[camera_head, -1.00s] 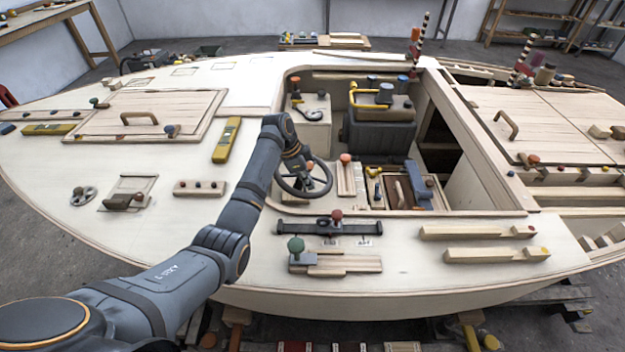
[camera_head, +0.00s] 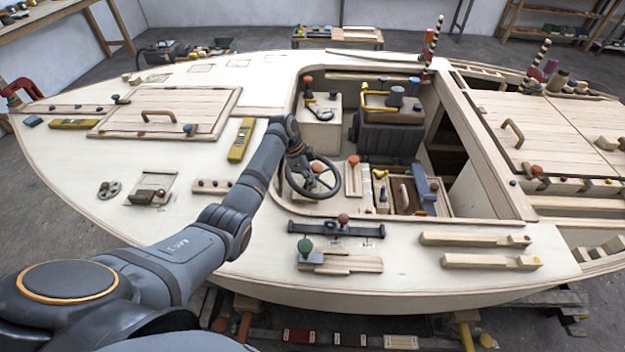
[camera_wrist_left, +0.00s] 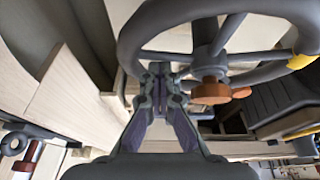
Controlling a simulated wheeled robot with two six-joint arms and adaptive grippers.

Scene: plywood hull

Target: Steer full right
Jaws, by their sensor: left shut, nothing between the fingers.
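The dark steering wheel (camera_head: 291,180) stands at the left front of the cockpit opening, with an orange-brown knob (camera_head: 317,168) near its middle. In the left wrist view the wheel's rim (camera_wrist_left: 133,38) arches across the top, with a yellow mark (camera_wrist_left: 302,61) at its right and an orange-brown hub knob (camera_wrist_left: 210,90) below. My left gripper (camera_wrist_left: 163,82) is shut and empty, its fingertips beside a spoke and inside or just under the rim; contact cannot be told. In the head view my left gripper (camera_head: 303,168) is over the wheel's upper left. My right gripper is out of view.
Right of the wheel are a small wooden block with an orange knob (camera_head: 353,161) and a tool tray (camera_head: 405,196). A black rail with a red knob (camera_head: 343,219) lies in front. A dark box (camera_head: 388,137) stands deeper in the cockpit.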

